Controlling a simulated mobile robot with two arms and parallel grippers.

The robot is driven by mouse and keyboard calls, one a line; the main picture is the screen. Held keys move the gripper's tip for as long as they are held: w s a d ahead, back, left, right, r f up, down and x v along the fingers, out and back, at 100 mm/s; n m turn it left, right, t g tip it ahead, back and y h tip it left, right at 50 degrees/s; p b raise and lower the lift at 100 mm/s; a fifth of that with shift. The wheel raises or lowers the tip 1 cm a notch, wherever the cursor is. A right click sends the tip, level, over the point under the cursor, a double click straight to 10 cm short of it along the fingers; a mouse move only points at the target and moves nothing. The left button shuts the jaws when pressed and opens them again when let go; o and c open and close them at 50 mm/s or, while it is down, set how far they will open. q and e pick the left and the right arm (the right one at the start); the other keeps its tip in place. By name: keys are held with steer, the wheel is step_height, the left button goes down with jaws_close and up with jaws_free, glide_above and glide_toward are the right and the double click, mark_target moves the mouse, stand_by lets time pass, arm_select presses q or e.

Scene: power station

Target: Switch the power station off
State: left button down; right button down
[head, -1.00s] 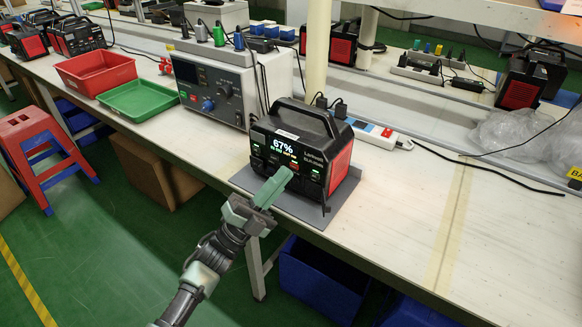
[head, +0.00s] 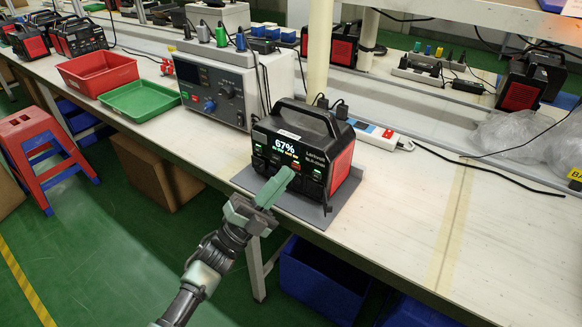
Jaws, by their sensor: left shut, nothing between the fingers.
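The power station (head: 302,152) is a black box with a top handle and a red side panel. It stands on a grey mat (head: 318,219) at the table's front edge. Its front screen is lit and reads 67%, with small green, yellow and red lights below it. My left gripper (head: 284,176) is shut and empty, its green fingertips pointing at the lower front panel. The fingers cover part of that panel. I cannot tell whether the tips touch it. My right gripper is not in view.
A grey bench instrument (head: 222,90) stands left of the power station. A white power strip (head: 375,131) with a black cable lies behind it. Red (head: 96,72) and green (head: 138,99) trays are farther left. The table to the right is mostly clear.

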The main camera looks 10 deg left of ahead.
arm_select(q)
steer(key=shift+w+r, duration=0.3)
steer(key=shift+r, duration=0.15)
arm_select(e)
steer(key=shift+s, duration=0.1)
arm_select(q)
steer(key=shift+d+f, duration=0.1)
steer(key=shift+f, duration=0.05)
steer(key=shift+s, duration=0.1)
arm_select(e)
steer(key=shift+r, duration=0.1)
